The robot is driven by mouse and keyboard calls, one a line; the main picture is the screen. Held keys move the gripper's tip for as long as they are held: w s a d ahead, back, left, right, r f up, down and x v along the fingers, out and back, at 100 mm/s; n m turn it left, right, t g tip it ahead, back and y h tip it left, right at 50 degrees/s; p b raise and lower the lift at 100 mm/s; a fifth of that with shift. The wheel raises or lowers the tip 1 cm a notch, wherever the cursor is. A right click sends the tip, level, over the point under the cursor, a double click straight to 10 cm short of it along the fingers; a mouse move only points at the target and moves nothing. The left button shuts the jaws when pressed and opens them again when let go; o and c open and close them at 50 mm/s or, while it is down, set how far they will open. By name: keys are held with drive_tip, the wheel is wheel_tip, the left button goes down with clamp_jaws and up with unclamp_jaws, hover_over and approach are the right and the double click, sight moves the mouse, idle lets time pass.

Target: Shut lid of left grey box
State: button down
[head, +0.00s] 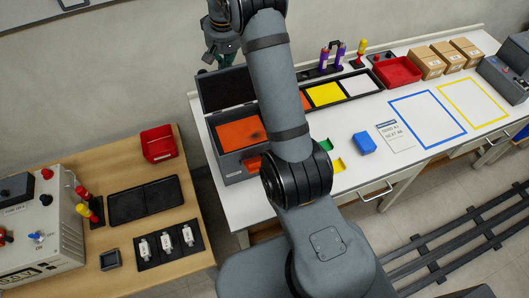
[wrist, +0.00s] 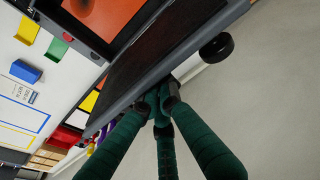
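The left grey box (head: 234,166) stands at the left end of the white table, with an orange panel (head: 240,134) inside it. Its dark lid (head: 225,88) is open and stands up at the back, near the wall. The lid (wrist: 160,45) crosses the upper middle of the wrist view, with the orange interior (wrist: 105,14) beyond it. My gripper (head: 222,57) is behind the lid's top edge, partly hidden by my arm. In the wrist view its green fingers (wrist: 161,98) converge at the lid's edge, with tips together and nothing between them. I cannot tell whether they touch the lid.
Yellow and white panels (head: 325,94) lie right of the box, partly behind my arm. A blue block (head: 364,143), red bin (head: 397,72) and cartons (head: 425,62) are farther right. A wooden table (head: 185,233) with a red bin (head: 158,143) stands at left. The wall is close behind.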

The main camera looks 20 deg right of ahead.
drive_tip(key=shift+s, duration=0.55)
drive_tip(key=shift+s+f+g, duration=0.7)
drive_tip(key=shift+s+f, duration=0.35)
drive_tip(key=shift+s, duration=0.3)
drive_tip(key=shift+s+f+g, duration=0.15)
drive_tip(key=shift+s, duration=0.6)
drive_tip(key=shift+s+f+g, duration=0.15)
drive_tip(key=shift+s, duration=0.6)
